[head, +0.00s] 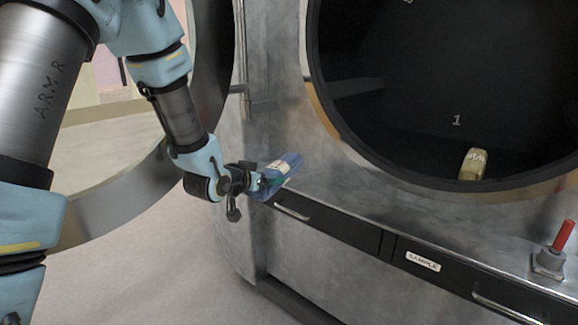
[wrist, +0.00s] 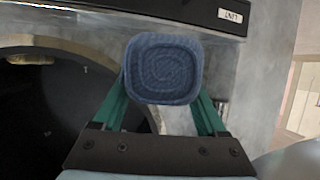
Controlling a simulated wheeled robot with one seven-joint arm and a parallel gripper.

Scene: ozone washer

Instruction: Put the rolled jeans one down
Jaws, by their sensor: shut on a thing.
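The rolled jeans (head: 284,172) are a blue denim roll with a pale label. In the wrist view the jeans (wrist: 163,68) show their spiral end, held between the two green fingers. My gripper (head: 262,181) is shut on them, in front of the washer's metal face and just left of the round opening. In the wrist view my gripper (wrist: 163,100) has its fingers on either side of the roll. The roll is tilted in the head view, and I cannot tell whether it touches the ledge behind it.
The dark washer drum (head: 430,100) is open and holds a tan rolled item (head: 472,164) near a "1" mark. The round door (head: 150,190) hangs open at left. Below are drawers, one labelled SAMPLE (head: 423,261). A red-handled lever (head: 563,236) stands at right on the ledge.

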